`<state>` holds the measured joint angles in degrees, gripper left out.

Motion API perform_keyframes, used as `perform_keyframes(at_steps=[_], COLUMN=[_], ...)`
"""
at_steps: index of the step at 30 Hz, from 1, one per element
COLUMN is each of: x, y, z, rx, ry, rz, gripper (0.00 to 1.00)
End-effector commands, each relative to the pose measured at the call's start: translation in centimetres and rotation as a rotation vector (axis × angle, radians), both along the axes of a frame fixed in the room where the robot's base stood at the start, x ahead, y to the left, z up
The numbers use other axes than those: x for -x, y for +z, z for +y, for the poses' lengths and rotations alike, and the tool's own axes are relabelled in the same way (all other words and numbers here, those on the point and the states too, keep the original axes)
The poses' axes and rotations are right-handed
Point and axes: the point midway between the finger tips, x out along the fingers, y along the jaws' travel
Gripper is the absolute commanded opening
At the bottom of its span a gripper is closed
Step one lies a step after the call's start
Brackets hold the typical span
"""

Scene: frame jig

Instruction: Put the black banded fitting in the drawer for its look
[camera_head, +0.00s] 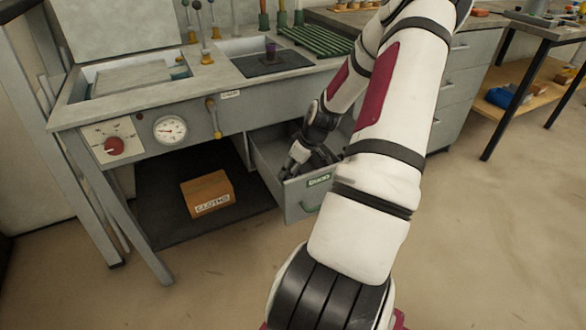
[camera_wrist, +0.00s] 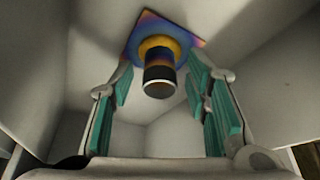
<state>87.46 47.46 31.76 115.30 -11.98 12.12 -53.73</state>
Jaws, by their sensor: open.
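The black banded fitting (camera_wrist: 159,80) is in the wrist view, a dark cylinder with a pale band and a yellow collar on a square, rainbow-tinted plate (camera_wrist: 188,32). It is inside the pale walls of the open drawer (camera_head: 302,207), which has a green label on its front. My gripper (camera_wrist: 160,82) is open, with its teal finger pads on either side of the fitting and gaps showing on both sides. In the head view my gripper (camera_head: 292,165) reaches down into the drawer; the fitting cannot be made out there.
A cardboard box marked cloths (camera_head: 207,192) sits on the dark lower shelf left of the drawer. The bench above holds a dark mat (camera_head: 250,66) with a small purple-dark object (camera_head: 270,50), and a green rack (camera_head: 316,39). A gauge (camera_head: 170,129) is on the bench front.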

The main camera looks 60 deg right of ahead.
Motion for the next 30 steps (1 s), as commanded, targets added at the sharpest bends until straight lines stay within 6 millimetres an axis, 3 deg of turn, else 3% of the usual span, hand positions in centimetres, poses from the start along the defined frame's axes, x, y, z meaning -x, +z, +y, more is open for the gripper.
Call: perform_keyframes(at_steps=[5, 18, 25, 30], x=[0.6, 3.8, 4.5, 3.4], y=[1.6, 9.5, 11.3, 12.9], z=[-0.1, 0.1, 0.3, 2.8], rx=[0.0, 0.002, 0.0, -0.003], ry=[-0.002, -0.001, 0.002, 0.039], rz=[0.0, 0.0, 0.002, 0.065], gripper=[0.43, 0.43, 0.43, 0.43])
